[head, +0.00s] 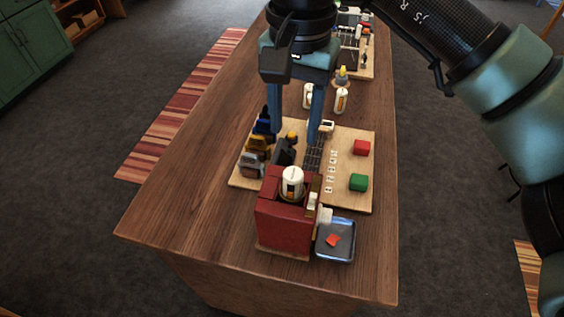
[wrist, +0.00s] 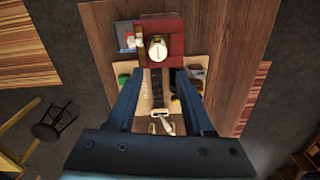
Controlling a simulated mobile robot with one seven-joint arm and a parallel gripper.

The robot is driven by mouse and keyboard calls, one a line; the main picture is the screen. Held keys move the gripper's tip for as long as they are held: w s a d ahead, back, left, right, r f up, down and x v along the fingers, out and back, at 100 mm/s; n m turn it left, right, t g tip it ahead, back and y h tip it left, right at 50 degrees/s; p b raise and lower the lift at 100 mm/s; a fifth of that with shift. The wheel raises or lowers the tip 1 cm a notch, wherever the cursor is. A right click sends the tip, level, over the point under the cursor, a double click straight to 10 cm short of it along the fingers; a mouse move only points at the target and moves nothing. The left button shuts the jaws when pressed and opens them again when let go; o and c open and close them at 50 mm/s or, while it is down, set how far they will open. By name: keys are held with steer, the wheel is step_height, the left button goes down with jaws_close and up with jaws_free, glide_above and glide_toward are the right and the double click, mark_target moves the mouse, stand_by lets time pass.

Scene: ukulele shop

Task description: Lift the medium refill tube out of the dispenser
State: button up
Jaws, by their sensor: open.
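The red dispenser (head: 285,222) stands near the front of the wooden table. A white tube with a dark and orange mark (head: 292,182) sticks up from its top; it looks like the medium refill tube, though its size label is unreadable. In the wrist view the dispenser (wrist: 176,57) is at the top, and the tube's round white end (wrist: 157,47) shows in it. My gripper (head: 293,138) is open and empty, pointing down behind and above the dispenser. In the wrist view its blue fingers (wrist: 156,74) are spread below the tube, apart from it.
A metal tray (head: 348,256) with a red piece sits right of the dispenser. Behind is a wooden board (head: 350,195) with a fretted neck, red block (head: 362,148), green block (head: 358,182) and several clamps. Two white tubes (head: 341,100) stand farther back. The table's left side is clear.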

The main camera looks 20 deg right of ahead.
mark_target(293, 174)
steer(key=f+p, duration=0.1)
steer(key=f, duration=0.2)
steer(key=f+p, duration=0.1)
steer(key=f, duration=0.3)
steer(key=shift+s+d+f, duration=0.1)
steer(key=shift+d+f, duration=0.05)
steer(key=shift+d, duration=0.05)
steer(key=shift+a+f+p, duration=0.1)
steer(key=shift+f+p, duration=1.35)
steer(key=shift+f, duration=1.3)
jaws_close()
